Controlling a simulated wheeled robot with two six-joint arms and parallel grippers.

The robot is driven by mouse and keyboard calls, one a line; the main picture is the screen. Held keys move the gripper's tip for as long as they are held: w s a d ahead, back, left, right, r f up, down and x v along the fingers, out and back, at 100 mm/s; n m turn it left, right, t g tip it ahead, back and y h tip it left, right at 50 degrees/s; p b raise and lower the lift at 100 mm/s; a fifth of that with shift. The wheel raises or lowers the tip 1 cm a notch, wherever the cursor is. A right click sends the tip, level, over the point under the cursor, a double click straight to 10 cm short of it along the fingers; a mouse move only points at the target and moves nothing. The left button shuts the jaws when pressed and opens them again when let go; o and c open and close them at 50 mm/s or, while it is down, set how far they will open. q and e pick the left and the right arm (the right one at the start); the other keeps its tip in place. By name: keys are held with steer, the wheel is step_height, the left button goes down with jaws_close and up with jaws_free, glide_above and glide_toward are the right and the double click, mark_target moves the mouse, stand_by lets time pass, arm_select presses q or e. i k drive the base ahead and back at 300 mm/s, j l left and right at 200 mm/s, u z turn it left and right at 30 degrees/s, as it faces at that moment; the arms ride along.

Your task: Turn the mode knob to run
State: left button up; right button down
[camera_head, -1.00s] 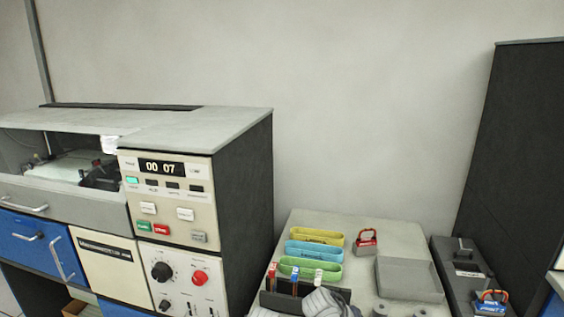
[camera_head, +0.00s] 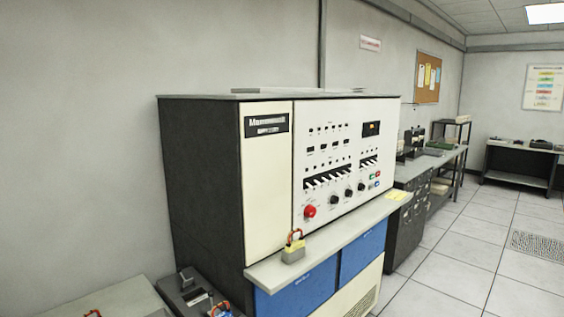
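A machine cabinet (camera_head: 205,180) stands in the middle, with a white control panel (camera_head: 312,180) on its front. Low on the panel are small black knobs (camera_head: 334,200), right of a large red button or knob (camera_head: 310,211). Their labels are too small to read, so I cannot tell which is the mode knob or where it points. A row of key switches (camera_head: 328,180) sits above them, and a small dark display (camera_head: 371,129) is at upper right. Neither of my grippers shows.
Dark cabinets (camera_head: 398,222) stand to the right. The tiled floor (camera_head: 478,245) at right is open.

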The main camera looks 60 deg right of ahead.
mark_target(310, 212)
steer(key=z, duration=2.5)
steer(key=i, duration=0.1)
